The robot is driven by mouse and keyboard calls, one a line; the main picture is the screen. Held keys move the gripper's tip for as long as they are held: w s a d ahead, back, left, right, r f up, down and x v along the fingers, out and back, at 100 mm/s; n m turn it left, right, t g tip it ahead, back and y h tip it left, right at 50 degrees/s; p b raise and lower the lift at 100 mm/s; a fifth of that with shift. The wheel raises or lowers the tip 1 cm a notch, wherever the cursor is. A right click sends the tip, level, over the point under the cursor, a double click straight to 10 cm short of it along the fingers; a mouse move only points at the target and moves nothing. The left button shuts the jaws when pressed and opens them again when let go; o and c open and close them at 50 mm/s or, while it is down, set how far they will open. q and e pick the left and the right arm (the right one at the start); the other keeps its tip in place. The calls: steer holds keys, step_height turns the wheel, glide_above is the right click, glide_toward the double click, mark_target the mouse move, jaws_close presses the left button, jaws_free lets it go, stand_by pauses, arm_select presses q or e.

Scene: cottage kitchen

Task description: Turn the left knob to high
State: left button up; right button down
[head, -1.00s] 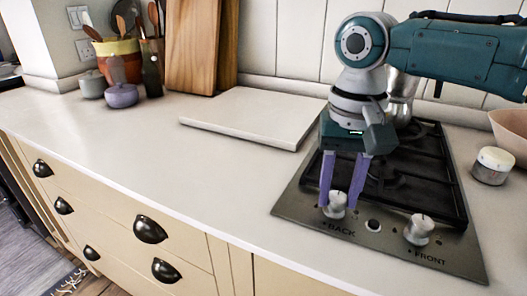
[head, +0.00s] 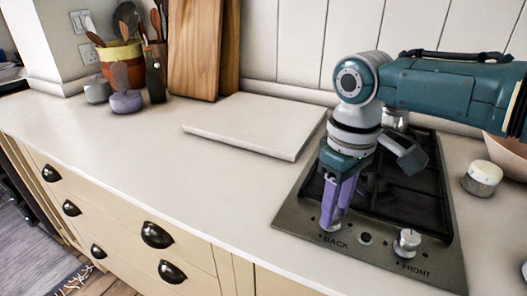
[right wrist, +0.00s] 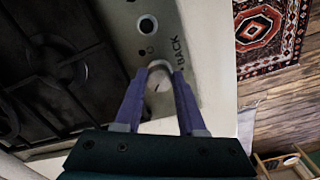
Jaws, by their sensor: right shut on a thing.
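The left knob (right wrist: 160,68), silver and marked BACK, sits on the front strip of the gas hob (head: 296,214). My right gripper (head: 334,217) points down over it, its purple fingers shut on the knob. In the head view the fingers hide most of this knob, so its setting cannot be read. In the right wrist view the right gripper (right wrist: 158,78) has a fingertip on each side of the knob. The right knob (head: 407,242), marked FRONT, stands free of the gripper. My left gripper is not in view.
A dark round button (head: 365,238) lies between the knobs. Black pan grates (head: 415,195) cover the hob behind. A white-topped jar (head: 482,178) and a bowl (head: 508,155) stand to the right. A white board (head: 255,125) lies to the left; the counter's front left is clear.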

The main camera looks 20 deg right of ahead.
steer(key=n, duration=0.4)
steer(key=shift+w+d+n, duration=0.1)
steer(key=shift+n, duration=2)
steer(key=c, duration=0.5)
jaws_free()
steer(key=shift+r+p, duration=0.1)
steer(key=shift+p, duration=0.2)
step_height(320, 180, up, 10)
steer(key=p, duration=0.1)
steer(key=shift+p, duration=0.35)
